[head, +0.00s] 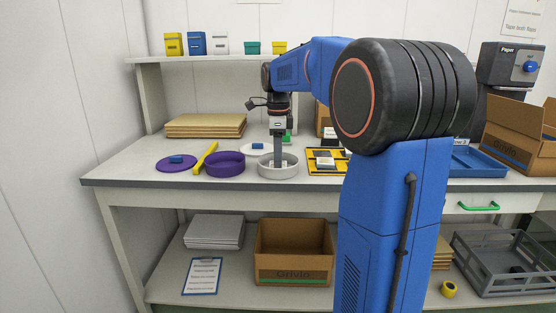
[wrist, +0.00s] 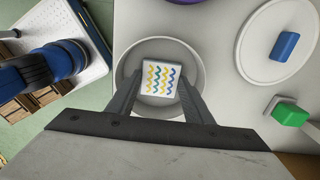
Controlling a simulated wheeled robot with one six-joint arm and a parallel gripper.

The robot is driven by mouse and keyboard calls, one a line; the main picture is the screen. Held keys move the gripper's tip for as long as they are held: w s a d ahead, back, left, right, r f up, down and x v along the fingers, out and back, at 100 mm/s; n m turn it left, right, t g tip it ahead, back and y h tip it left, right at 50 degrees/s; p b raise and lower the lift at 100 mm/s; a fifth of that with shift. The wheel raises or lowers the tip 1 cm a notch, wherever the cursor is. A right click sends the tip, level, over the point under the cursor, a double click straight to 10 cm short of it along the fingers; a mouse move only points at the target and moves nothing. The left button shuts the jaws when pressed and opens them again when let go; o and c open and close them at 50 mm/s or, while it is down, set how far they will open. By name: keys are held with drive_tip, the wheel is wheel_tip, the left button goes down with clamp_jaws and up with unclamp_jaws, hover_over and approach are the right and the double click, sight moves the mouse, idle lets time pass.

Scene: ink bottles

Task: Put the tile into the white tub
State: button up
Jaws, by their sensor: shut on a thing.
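The tile (wrist: 160,78) is a white square with wavy yellow, blue and green lines, seen in the wrist view. My gripper (wrist: 159,88) is shut on it, with one finger at its left side and one at its right. The white tub (head: 278,173) is round and stands near the table's front edge; in the wrist view its rim (wrist: 160,39) encircles the tile. In the head view my gripper (head: 278,160) points straight down over the tub, its tips at or within the rim. I cannot tell whether the tile touches the tub floor.
A purple tub (head: 225,166) stands just left of the white tub, with a yellow bar (head: 206,157) and a purple plate (head: 166,164) beyond. A white plate (wrist: 252,62) with a blue block (wrist: 285,46) and a green block (wrist: 290,114) are close by. A yellow-black tray (head: 315,170) lies right.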

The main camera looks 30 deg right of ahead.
drive_tip(key=shift+f, duration=0.15)
drive_tip(key=o, duration=1.1)
wheel_tip(320, 180, up, 12)
